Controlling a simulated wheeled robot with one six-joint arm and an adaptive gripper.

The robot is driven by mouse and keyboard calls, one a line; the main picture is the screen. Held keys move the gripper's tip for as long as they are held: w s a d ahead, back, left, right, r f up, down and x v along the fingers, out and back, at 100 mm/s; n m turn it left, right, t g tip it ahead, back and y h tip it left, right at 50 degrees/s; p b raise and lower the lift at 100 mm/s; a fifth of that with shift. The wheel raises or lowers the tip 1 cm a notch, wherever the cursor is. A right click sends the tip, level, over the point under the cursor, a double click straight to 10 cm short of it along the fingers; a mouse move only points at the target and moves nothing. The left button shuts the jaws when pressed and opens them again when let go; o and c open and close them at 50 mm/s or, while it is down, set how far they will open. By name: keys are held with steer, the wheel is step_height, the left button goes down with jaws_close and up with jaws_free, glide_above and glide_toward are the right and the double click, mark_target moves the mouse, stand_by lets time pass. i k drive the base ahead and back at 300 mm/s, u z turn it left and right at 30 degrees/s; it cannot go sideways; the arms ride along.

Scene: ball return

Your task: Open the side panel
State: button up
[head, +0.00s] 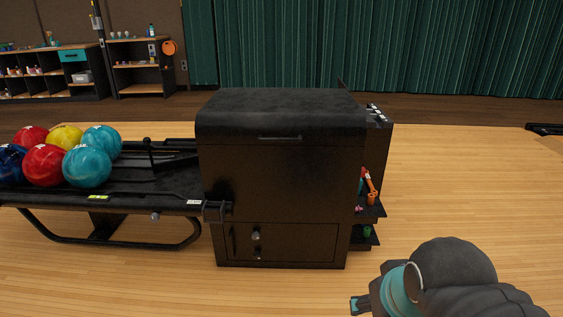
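A black ball return housing (270,180) stands in the middle of the head view. Its lower face carries a rectangular panel (300,242) that looks shut, with a vertical handle (232,241) at its left edge and two knobs (256,236) beside it. A horizontal handle (280,138) sits on the upper face. I cannot tell which of these is the side panel. My gripper (360,305) is at the bottom right, apart from the housing and in front of it to the right. Only a fingertip shows, so its opening is unclear.
A black ball rack (130,185) with several coloured balls joins the housing on the left. Small shelves (374,210) with tools stick out on its right. A dark bracket (214,211) juts from its left front. The wooden floor (470,190) at right is clear.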

mark_target(301, 242)
steer(key=z, duration=1.2)
steer(key=k, duration=0.65)
steer(key=u, duration=1.2)
steer(key=i, duration=0.5)
